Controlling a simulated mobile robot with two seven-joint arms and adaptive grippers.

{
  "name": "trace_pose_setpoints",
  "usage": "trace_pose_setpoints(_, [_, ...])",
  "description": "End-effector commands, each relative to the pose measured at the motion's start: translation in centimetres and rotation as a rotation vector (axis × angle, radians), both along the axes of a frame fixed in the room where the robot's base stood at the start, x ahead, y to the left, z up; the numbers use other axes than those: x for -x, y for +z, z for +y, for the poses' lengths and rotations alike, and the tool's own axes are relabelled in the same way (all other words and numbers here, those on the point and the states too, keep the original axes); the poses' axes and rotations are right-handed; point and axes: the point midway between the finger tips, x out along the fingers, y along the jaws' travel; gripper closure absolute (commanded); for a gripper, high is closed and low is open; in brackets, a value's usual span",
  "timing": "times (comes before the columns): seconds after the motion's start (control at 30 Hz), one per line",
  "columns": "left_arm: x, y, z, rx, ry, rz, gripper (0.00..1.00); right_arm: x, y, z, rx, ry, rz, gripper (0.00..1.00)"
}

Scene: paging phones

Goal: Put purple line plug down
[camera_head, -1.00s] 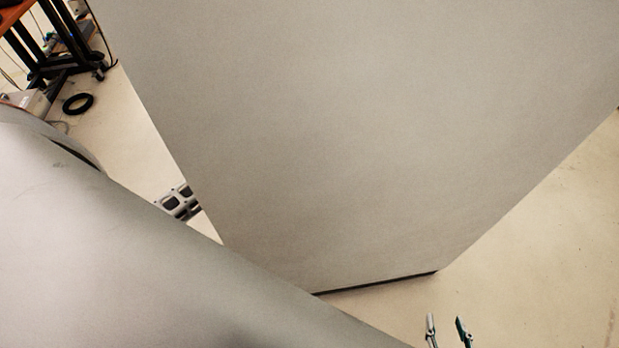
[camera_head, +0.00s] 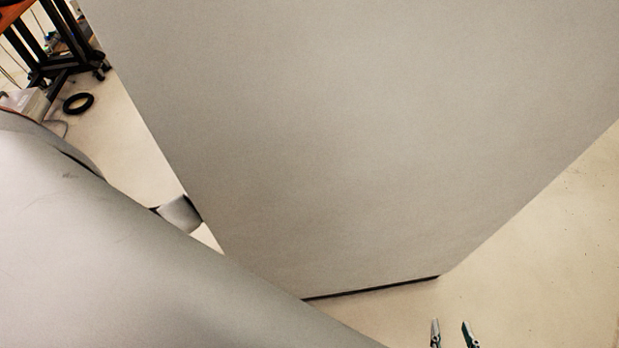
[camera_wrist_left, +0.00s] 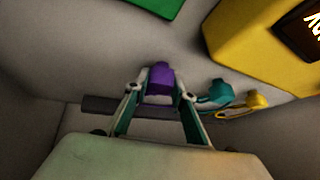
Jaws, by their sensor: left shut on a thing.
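In the left wrist view, my left gripper (camera_wrist_left: 160,95) is shut on the purple line plug (camera_wrist_left: 160,77), which sits between its fingertips. Whether the plug touches a surface I cannot tell. A teal plug (camera_wrist_left: 217,96) and a yellow plug (camera_wrist_left: 257,100) are just right of the gripper. In the head view my left gripper cannot be made out; my left arm covers the lower left. My right gripper (camera_head: 452,333) shows at the bottom edge, its two fingertips apart and nothing between them.
A yellow box with a dark display (camera_wrist_left: 250,45) is at upper right in the wrist view, with a green object (camera_wrist_left: 158,6) at the top. A dark bar (camera_wrist_left: 100,105) runs behind the fingers. A large grey panel (camera_head: 350,140) fills the head view, with pale floor (camera_head: 545,240) right of it.

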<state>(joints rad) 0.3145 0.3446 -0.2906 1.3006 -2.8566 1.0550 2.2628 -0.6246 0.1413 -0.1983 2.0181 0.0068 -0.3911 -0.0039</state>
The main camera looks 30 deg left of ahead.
Motion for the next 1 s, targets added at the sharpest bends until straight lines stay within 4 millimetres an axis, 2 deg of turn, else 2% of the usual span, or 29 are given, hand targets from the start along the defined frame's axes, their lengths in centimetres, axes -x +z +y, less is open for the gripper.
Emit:
trace_pose_setpoints(0.17, [0.0, 0.0, 0.0, 0.0, 0.0, 0.0, 0.97, -0.1, 0.2, 0.0, 0.0, 0.0, -0.003, 0.6])
trace_pose_setpoints(0.2, [0.0, 0.0, 0.0, 0.0, 0.0, 0.0, 0.68, -0.1, 0.2, 0.0, 0.0, 0.0, -0.003, 0.6])
trace_pose_setpoints(0.23, [0.0, 0.0, 0.0, 0.0, 0.0, 0.0, 0.6, 0.0, 0.2, 0.0, -0.001, 0.0, -0.002, 0.6])
trace_pose_setpoints(0.57, [0.0, 0.0, 0.0, 0.0, 0.0, 0.0, 0.59, 0.5, -0.2, 0.0, -0.002, 0.0, 0.008, 0.6])
trace_pose_setpoints(0.77, [0.2, -0.8, 0.0, -0.001, -0.001, 0.003, 0.59, 1.3, -1.8, 0.0, 0.005, 0.002, 0.029, 0.6])
trace_pose_setpoints(1.0, [2.1, 4.5, 1.2, -0.003, -0.001, -0.008, 0.59, -0.6, 2.2, 0.1, -0.011, -0.003, -0.02, 0.6])
